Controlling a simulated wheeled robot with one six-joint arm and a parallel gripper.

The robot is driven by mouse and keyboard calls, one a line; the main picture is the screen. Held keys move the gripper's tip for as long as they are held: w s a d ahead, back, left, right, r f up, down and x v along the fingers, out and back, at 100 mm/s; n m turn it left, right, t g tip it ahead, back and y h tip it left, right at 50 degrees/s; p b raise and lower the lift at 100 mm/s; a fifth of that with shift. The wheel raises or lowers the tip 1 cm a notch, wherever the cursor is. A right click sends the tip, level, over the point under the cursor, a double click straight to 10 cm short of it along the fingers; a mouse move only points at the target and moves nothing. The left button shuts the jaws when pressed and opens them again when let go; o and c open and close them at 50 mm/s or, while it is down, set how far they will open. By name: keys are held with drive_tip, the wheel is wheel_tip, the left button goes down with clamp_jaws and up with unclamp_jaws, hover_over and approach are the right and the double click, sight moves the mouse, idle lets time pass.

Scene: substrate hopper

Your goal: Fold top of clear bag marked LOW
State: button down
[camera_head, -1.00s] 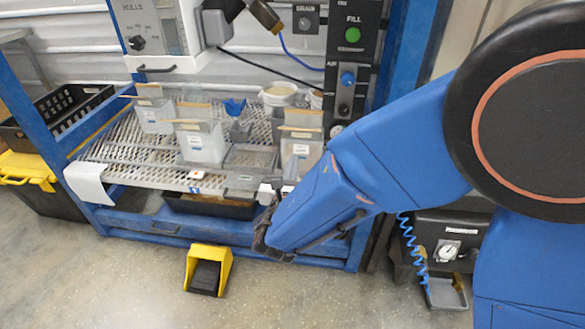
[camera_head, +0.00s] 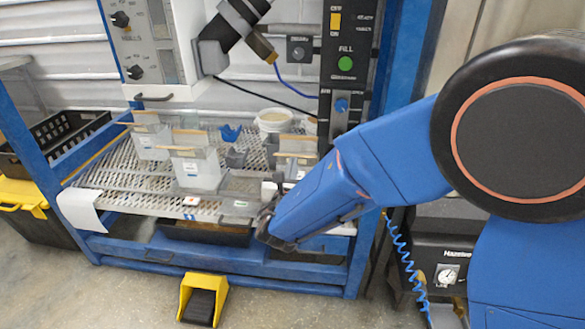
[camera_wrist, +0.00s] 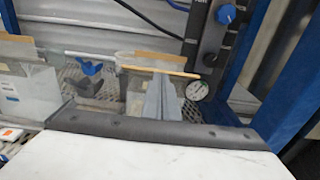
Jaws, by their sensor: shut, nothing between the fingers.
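Three clear bags with wooden sticks across their tops stand on a perforated metal shelf (camera_head: 115,178): a left bag (camera_head: 150,146), a middle bag (camera_head: 196,172) and a right bag (camera_head: 296,160). Their labels are too small to read, so I cannot tell which is marked LOW. My gripper (camera_head: 279,180) is at the shelf's front edge, in front of the right bag. In the wrist view its grey fingers (camera_wrist: 162,84) are together and empty, overlapping the right bag (camera_wrist: 135,95) just below its stick. I cannot tell whether they touch it. The middle bag (camera_wrist: 35,95) shows at the left.
A blue scoop (camera_head: 231,133) and a white tub (camera_head: 273,121) stand behind the bags. A control post with a green FILL button (camera_head: 345,64) rises at the right. A machine with a dark nozzle (camera_head: 232,28) hangs above. A yellow foot pedal (camera_head: 203,298) sits on the floor.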

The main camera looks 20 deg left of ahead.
drive_tip(key=shift+w+r, duration=0.25)
drive_tip(key=shift+r, duration=0.1)
drive_tip(key=shift+w+a+g, duration=0.1)
drive_tip(key=shift+g, duration=0.2)
drive_tip(key=shift+w+a+r+g+h, duration=0.3)
drive_tip(key=shift+w+r+g, duration=0.55)
drive_tip(key=shift+w+g, duration=0.2)
drive_tip(key=shift+w+a+r+g+h, duration=0.15)
drive_tip(key=shift+w+r+g+h, duration=0.15)
drive_tip(key=shift+w+r+g, duration=0.75)
drive_tip(key=shift+w+a+r+g, duration=0.1)
drive_tip(key=shift+w+a+g, duration=0.05)
drive_tip(key=shift+w+g, duration=0.3)
drive_tip(key=shift+w+a+r+g, duration=0.1)
drive_tip(key=shift+w+g, duration=0.25)
drive_tip(key=shift+g, duration=0.2)
drive_tip(key=shift+w+a+r+g+h, duration=0.15)
drive_tip(key=shift+w+g+h, duration=0.1)
drive_tip(key=shift+w+g, duration=0.35)
drive_tip(key=shift+w+a+r+g+h, duration=0.15)
drive_tip(key=shift+w+g+h, duration=0.1)
drive_tip(key=shift+w+g, duration=0.35)
drive_tip(key=shift+w+a+f, duration=0.1)
drive_tip(key=shift+w+a, duration=0.1)
drive_tip(key=shift+w, duration=0.75)
drive_tip(key=shift+w+a, duration=0.2)
drive_tip(key=shift+w, duration=0.7)
